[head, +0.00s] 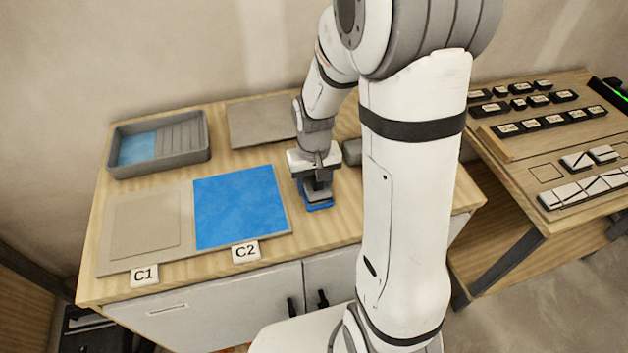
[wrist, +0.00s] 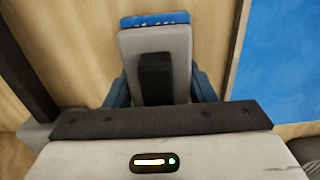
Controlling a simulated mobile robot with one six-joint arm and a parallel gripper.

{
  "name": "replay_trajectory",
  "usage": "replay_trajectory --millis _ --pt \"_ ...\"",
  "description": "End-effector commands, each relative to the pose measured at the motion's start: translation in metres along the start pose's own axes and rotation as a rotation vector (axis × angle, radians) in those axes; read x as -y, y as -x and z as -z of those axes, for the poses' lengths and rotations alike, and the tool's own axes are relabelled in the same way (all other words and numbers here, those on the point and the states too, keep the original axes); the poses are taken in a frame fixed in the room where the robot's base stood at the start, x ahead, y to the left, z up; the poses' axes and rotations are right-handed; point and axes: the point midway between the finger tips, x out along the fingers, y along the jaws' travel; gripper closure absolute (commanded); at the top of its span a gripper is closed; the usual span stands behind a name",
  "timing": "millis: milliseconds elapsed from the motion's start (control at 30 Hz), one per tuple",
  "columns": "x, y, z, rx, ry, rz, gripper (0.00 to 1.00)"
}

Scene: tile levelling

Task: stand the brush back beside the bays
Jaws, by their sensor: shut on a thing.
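The brush (head: 319,206) has a grey body and a blue lower edge. It is upright at the bench, just right of bay C2 and apart from it. My gripper (head: 316,180) is above it and shut on it. The wrist view shows the brush's grey body (wrist: 155,42) with a blue strip at its far end, between my gripper's jaws (wrist: 160,85). I cannot tell whether the brush touches the wood. Bay C2 (head: 240,207) is covered blue; bay C1 (head: 142,225) is bare beige. Bay C2 also shows at the right of the wrist view (wrist: 285,60).
A grey tray (head: 182,140) with blue in its left part stands at the back left. A flat grey slab (head: 258,122) lies behind the bays. A grey object (head: 352,152) is partly hidden by my arm. A second bench (head: 520,165) with tiles stands right.

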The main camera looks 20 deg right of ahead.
Motion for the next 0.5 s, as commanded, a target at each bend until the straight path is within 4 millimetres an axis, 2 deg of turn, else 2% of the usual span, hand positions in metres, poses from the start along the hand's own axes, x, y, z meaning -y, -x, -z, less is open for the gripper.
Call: replay_trajectory --millis 333,367,500 --pt "0.0006 -0.0043 0.0004 -0.002 0.002 0.0 0.87" --pt "0.0007 -0.0034 0.0004 -0.002 0.002 0.0 0.49" --pt "0.0008 -0.0027 0.0003 -0.002 0.002 0.0 0.37"
